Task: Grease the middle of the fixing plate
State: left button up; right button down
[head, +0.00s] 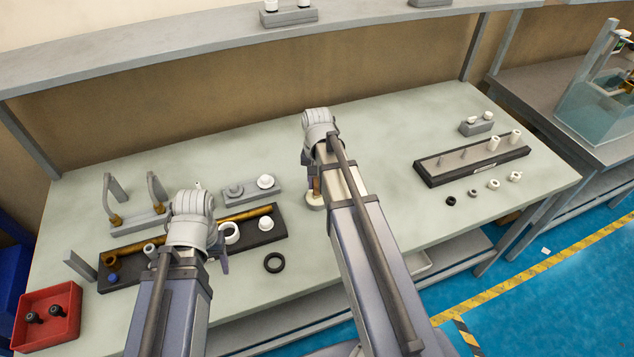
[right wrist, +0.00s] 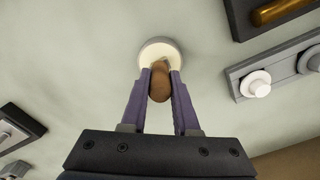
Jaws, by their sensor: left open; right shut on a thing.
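My right gripper (head: 314,187) is shut on a brown wooden handle (right wrist: 159,83), likely a brush's. Below the handle is a round white pot (right wrist: 160,52), which also shows in the head view (head: 315,204). The handle's lower end is over or in the pot; I cannot tell if it touches. A long dark plate with a grey top (head: 433,167), with pins and white cylinders on it, lies at the right; I cannot tell if it is the fixing plate. My left gripper (head: 220,262) is open and mostly hidden by its arm, above the dark plate at the left.
The left dark plate (head: 140,276) carries a brass tube (head: 245,215) and a white ring (head: 230,233). A black ring (head: 274,263) lies in front. A grey block (head: 251,192) with knobs stands behind. A red bin (head: 48,315) is at far left.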

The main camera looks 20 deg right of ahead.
notch_tip(320, 180, up, 7)
jog(key=p, duration=0.7)
pick_arm(q)
notch_tip(320, 180, up, 7)
pick_arm(e)
jog(key=shift+f, duration=0.1)
jog(key=shift+f+b, duration=0.6)
pick_arm(q)
jog(key=shift+f, duration=0.55)
pick_arm(e)
jog(key=shift+r, duration=0.15)
jog(key=c, duration=1.2)
grip_release()
jog(key=shift+c, duration=0.2)
grip_shut()
